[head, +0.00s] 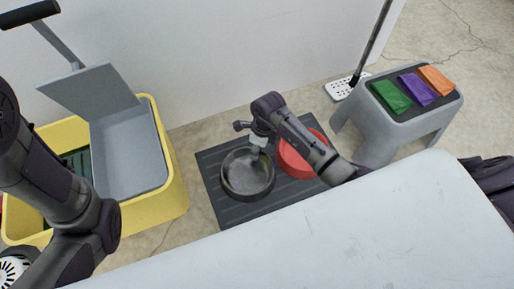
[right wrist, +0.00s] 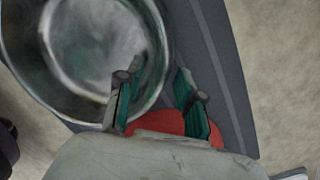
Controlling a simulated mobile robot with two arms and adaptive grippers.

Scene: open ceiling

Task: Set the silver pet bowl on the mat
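The silver pet bowl (head: 246,181) sits upright on the dark ribbed mat (head: 235,213), toward its left side. It also shows in the right wrist view (right wrist: 85,45), at the upper left. My right gripper (head: 257,152) is at the bowl's far right rim. In the right wrist view its two green-padded fingers (right wrist: 161,72) stand apart, one over the bowl's inside and one outside, with the rim between them. Whether a finger touches the rim cannot be told. My left arm is at the left of the head view; its gripper is out of view.
A red bowl (head: 296,160) is on the mat to the right, partly behind my right arm. A grey stool (head: 385,133) with folded cloths stands at the right, near a white slotted scoop (head: 340,88).

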